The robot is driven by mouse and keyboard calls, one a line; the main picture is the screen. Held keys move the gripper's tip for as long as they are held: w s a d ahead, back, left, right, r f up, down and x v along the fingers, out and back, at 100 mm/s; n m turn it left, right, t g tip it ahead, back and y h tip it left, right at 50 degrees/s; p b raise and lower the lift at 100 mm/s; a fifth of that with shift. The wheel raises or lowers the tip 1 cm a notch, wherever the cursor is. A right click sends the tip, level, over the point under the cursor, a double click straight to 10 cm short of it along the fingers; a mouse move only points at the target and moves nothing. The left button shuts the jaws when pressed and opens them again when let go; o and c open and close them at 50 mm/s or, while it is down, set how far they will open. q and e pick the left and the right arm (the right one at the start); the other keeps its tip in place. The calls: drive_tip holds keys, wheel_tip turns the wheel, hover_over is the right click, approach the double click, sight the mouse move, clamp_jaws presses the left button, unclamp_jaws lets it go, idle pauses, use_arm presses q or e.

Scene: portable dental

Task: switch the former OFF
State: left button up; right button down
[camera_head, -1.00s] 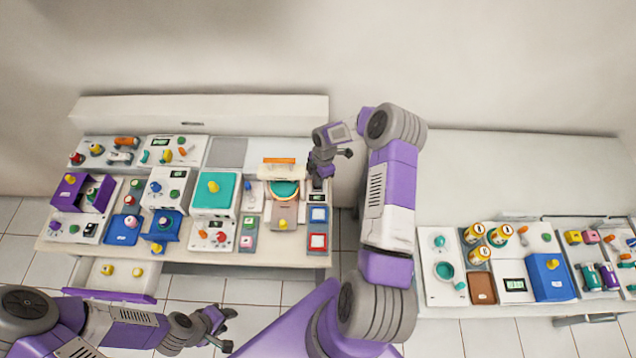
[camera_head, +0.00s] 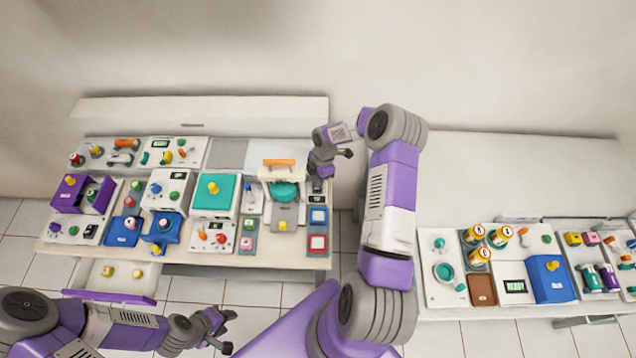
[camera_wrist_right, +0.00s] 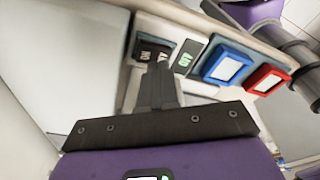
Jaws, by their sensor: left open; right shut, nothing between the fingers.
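The former (camera_head: 284,213) stands at the right end of the left bench, with an orange handle (camera_head: 278,162), a cream frame (camera_head: 280,172) and a teal disc (camera_head: 284,190). A dark switch panel (camera_wrist_right: 150,50) and a small green-lit display (camera_wrist_right: 188,58) lie just right of it. My right gripper (camera_head: 320,172) is shut and empty over this panel. In the right wrist view its fingertips (camera_wrist_right: 158,68) overlap the dark switch; I cannot tell whether they touch it, and they partly hide it. My left gripper (camera_head: 224,330) is open and empty, low in front of the bench.
A blue-framed pad (camera_wrist_right: 229,66) and a red-framed pad (camera_wrist_right: 268,79) sit close beside the display. Several devices crowd the left bench. A right bench (camera_head: 440,300) holds cans and a blue box (camera_head: 551,278). An open drawer (camera_head: 115,275) juts out front left.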

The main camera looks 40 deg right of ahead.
wheel_tip(320, 180, up, 6)
drive_tip(key=p, duration=0.2)
drive_tip(key=shift+f+p, duration=0.25)
drive_tip(key=shift+p, duration=0.1)
idle(0.4)
